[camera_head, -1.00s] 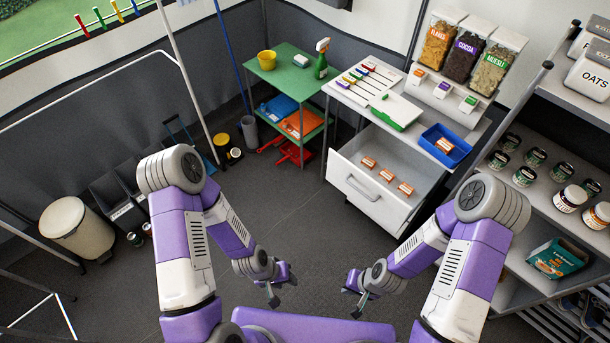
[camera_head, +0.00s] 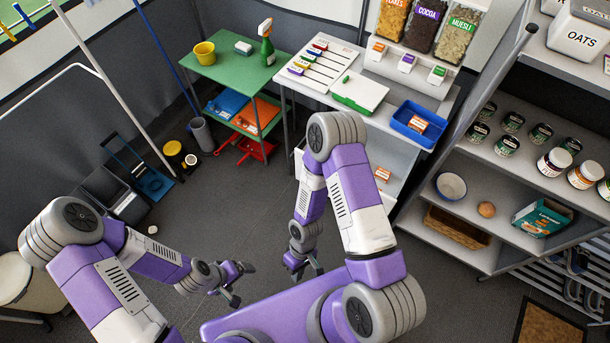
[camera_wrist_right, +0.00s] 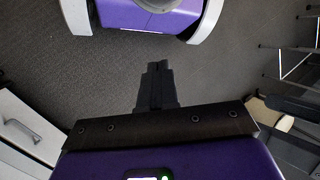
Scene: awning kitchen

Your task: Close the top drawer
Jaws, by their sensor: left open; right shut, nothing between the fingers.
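The white top drawer (camera_head: 398,158) is pulled open from the cabinet under the worktop. Small orange-and-white boxes (camera_head: 382,174) lie in it. My right arm hides most of the drawer and its front in the head view. In the right wrist view, a white drawer front with a grey handle (camera_wrist_right: 22,131) shows at the left edge; I cannot tell how far out it is. My right gripper (camera_head: 304,271) is shut and empty, in front of the cabinet and apart from it; its closed fingers also show in the wrist view (camera_wrist_right: 156,85). My left gripper (camera_head: 242,284) is open and empty, over the floor.
The worktop holds a blue bin (camera_head: 419,124), a white-and-green box (camera_head: 358,93) and dispensers. A green shelf table (camera_head: 234,70) stands to its left. A shelf unit with jars and a bowl (camera_head: 451,186) stands close on the right.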

